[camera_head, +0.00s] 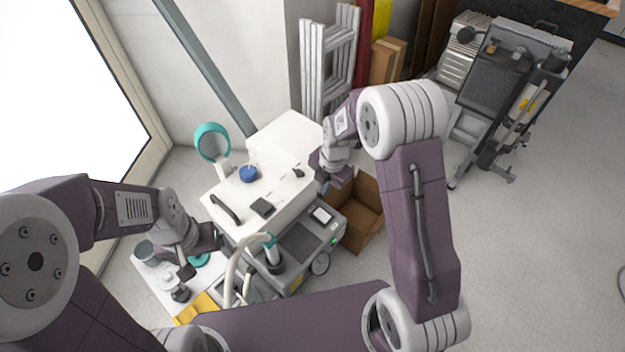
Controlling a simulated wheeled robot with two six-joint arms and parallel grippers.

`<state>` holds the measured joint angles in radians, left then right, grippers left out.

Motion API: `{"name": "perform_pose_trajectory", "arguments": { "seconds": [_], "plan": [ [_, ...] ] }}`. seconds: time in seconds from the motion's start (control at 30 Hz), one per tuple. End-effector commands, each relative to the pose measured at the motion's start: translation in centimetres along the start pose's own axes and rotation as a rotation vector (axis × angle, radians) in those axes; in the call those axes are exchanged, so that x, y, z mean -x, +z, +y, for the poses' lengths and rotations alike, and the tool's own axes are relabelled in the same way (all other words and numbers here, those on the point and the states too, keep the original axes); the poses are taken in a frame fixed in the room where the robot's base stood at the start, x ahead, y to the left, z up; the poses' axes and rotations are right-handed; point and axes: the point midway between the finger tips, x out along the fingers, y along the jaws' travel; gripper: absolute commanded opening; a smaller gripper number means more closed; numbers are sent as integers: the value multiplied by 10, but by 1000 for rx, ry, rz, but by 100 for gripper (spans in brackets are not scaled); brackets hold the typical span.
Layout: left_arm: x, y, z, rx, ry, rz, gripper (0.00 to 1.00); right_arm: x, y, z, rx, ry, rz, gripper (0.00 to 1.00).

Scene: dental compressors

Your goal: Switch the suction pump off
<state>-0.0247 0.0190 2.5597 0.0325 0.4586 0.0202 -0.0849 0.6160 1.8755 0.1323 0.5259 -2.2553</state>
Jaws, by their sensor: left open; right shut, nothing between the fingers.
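A white-topped unit (275,185) on a grey wheeled base stands in the middle of the view; it looks like the suction pump. A small green spot (334,241) shows on the front right of its grey base; I cannot tell whether it is a switch. A pale hose (232,270) curves at its front. My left gripper (192,268) is open and empty at the unit's left, above a low white surface. My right gripper (322,186) is shut and empty beside the unit's right edge. Its fingertips are partly hidden, and contact cannot be told.
An open cardboard box (365,222) stands right of the unit. A white ladder (328,62) leans at the back wall. A dark wheeled machine (495,90) stands at the back right. Small jars (179,291) and a yellow cloth (197,308) lie front left. The right floor is clear.

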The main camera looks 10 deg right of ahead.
Motion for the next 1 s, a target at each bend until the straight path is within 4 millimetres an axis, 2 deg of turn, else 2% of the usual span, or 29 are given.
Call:
{"name": "perform_pose_trajectory", "arguments": {
  "seconds": [0.03, 0.1, 0.57, 0.67, 1.0],
  "plan": [
    [21, -2, 0, 0, 0, -1, 88, 16, -2, 0, 1, -13, 9, 0],
    [28, -3, 1, 0, 0, -1, 88, 19, -4, -1, 2, -21, 14, 0],
    [26, -2, 0, 0, 0, -1, 88, 16, -5, -2, 3, -22, 14, 0],
    [20, -2, 0, 0, 0, -1, 88, 4, -6, -2, 3, -24, 16, 0],
    [-12, 1, 0, 0, 0, -1, 88, -70, -7, -4, 4, -24, 16, 0]
  ]
}}
